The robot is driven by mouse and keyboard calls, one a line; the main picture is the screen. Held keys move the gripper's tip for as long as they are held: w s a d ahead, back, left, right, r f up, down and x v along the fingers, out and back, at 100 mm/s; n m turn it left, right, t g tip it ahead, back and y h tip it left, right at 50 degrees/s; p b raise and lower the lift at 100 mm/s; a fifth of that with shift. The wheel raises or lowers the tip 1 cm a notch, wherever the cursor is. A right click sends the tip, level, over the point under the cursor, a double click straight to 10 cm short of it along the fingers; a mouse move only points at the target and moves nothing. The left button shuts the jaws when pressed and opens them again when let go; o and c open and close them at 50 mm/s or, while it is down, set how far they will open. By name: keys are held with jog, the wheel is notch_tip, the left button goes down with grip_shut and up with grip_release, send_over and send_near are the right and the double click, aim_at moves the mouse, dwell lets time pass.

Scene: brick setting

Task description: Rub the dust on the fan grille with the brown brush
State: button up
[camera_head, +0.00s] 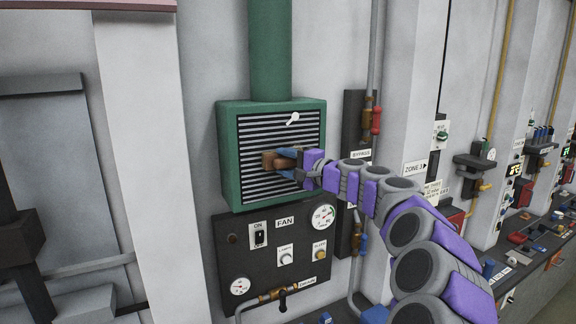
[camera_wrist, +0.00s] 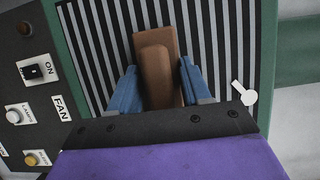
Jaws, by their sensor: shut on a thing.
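The fan grille (camera_head: 250,143) is a panel of dark and light slats in a green housing (camera_head: 231,155) on the wall. My gripper (camera_head: 285,164) is at the middle of the grille and is shut on the brown brush (camera_head: 270,161). In the wrist view the brush (camera_wrist: 155,75) lies between my two blue fingers (camera_wrist: 157,88), with its block over the grille slats (camera_wrist: 100,40). I cannot tell whether the brush touches the slats. I see no clear dust on the visible slats; the part behind the brush is hidden.
A white lever (camera_head: 293,119) sits at the grille's upper right. Below is a dark FAN panel (camera_head: 262,265) with a switch, knobs and gauges. A pipe with red and blue valves (camera_head: 376,120) runs to the right. A cluttered bench (camera_head: 540,240) stands at the far right.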

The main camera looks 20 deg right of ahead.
jog(key=shift+d+r+p, duration=0.1)
jog(key=shift+d+p, duration=0.5)
jog(key=shift+d, duration=1.5)
jog(key=d+p, duration=0.1)
jog(key=d, duration=0.2)
jog(key=shift+w+d+p, duration=0.1)
jog(key=shift+d+p, duration=0.1)
jog(key=shift+p, duration=0.15)
jog(key=shift+s+d+b, duration=0.1)
jog(key=shift+s+b, duration=1.2)
jog(key=shift+s, duration=1.65)
jog(key=s+b, duration=0.1)
jog(key=s, duration=0.2)
